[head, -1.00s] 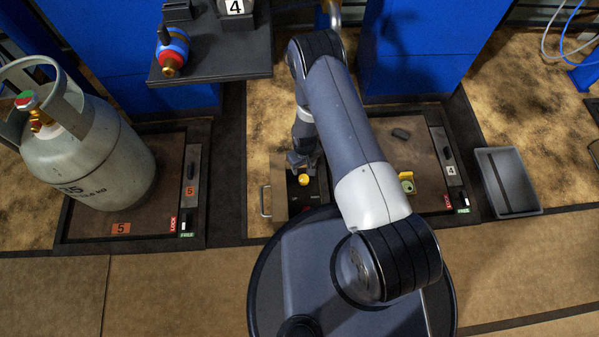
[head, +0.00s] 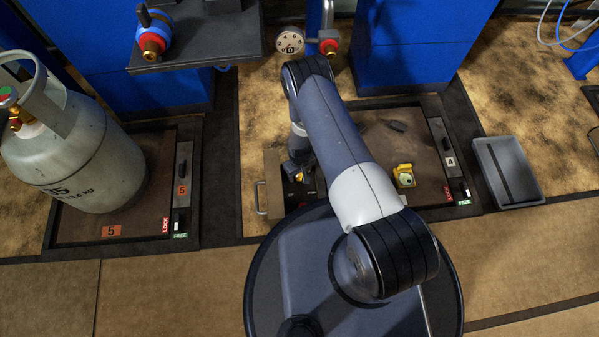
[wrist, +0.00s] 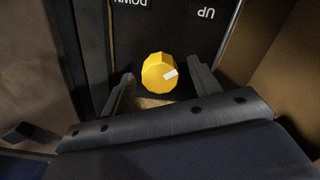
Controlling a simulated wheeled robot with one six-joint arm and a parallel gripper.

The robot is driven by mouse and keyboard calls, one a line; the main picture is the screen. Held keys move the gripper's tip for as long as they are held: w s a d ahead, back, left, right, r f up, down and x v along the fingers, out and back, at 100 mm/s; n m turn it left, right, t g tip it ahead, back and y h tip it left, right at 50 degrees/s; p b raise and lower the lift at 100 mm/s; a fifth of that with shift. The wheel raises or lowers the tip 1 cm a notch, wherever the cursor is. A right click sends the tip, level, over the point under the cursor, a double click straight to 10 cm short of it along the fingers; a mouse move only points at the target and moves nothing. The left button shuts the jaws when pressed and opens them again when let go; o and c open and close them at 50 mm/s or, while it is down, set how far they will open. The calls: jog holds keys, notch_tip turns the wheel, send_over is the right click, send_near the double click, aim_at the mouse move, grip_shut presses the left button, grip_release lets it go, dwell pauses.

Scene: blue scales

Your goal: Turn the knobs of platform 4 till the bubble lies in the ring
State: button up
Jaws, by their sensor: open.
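Platform 4 (head: 425,150) is a brown plate in a dark frame, right of my arm, with a "4" label strip (head: 450,161). A yellow bubble level (head: 404,176) with a green vial sits on it; the bubble's place in the ring is too small to tell. In the wrist view, a yellow faceted knob (wrist: 154,67) with a white mark stands on a black panel lettered "DOWN" and "UP". My gripper (wrist: 160,71) is open, one finger on each side of the knob; contact cannot be told. In the head view, my gripper (head: 298,168) is over the open box, partly hidden.
The box (head: 272,190) with a handle lies between platforms 4 and 5. A gas cylinder (head: 85,150) stands on platform 5 (head: 150,215). A grey tray (head: 508,172) lies right of platform 4. A dial gauge (head: 290,41) and a shelf (head: 215,45) are behind.

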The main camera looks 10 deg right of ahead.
jog(key=shift+c, duration=0.5)
jog(key=c, duration=0.9)
jog(key=shift+b, duration=0.3)
jog(key=m+b, duration=0.3)
jog(key=m, duration=0.1)
jog(key=shift+f+m, duration=0.1)
jog(key=shift+m, duration=0.3)
jog(key=m+b, duration=0.1)
jog(key=m, duration=0.3)
jog(key=shift+m, duration=0.4)
jog(key=shift+w, duration=0.1)
jog(key=o, duration=1)
